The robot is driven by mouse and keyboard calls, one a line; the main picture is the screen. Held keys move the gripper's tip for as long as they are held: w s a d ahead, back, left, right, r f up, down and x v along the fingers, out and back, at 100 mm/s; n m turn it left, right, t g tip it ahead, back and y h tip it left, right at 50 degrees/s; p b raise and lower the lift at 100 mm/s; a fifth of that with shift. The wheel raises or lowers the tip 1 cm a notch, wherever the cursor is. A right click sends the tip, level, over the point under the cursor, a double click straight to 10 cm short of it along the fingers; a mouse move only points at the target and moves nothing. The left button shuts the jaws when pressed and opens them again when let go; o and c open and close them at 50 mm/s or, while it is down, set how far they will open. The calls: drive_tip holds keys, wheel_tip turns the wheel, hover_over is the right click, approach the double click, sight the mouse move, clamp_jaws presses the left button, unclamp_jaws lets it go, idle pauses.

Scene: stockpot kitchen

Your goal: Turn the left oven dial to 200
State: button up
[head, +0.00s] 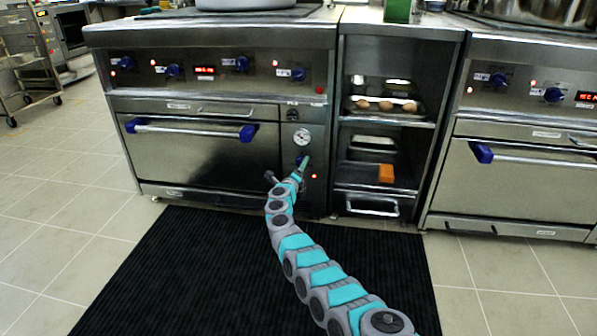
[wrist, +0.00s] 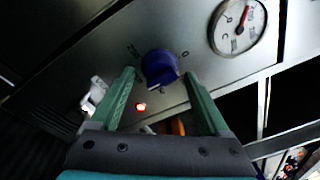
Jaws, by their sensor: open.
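The left oven (head: 215,150) has a blue dial (wrist: 161,67) on its side panel, below a round white gauge (head: 302,137). The gauge also shows in the wrist view (wrist: 238,27). My gripper (wrist: 158,78) is open, with one green fingertip on each side of the dial. I cannot tell whether either finger touches it. In the head view my gripper (head: 304,164) is at the panel and partly covers the dial.
A red lamp (wrist: 140,106) glows below the dial. The oven door handle (head: 190,130) juts out to the left. An open shelf with a tray of eggs (head: 385,105) and an orange block (head: 386,173) stands to the right. A black mat (head: 160,270) covers the floor in front.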

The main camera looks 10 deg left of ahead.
drive_tip(key=shift+s, duration=0.1)
drive_tip(key=s+a, duration=0.1)
drive_tip(key=s, duration=0.6)
drive_tip(key=shift+s+p, duration=0.25)
drive_tip(key=shift+p, duration=0.1)
drive_tip(key=shift+a, duration=0.1)
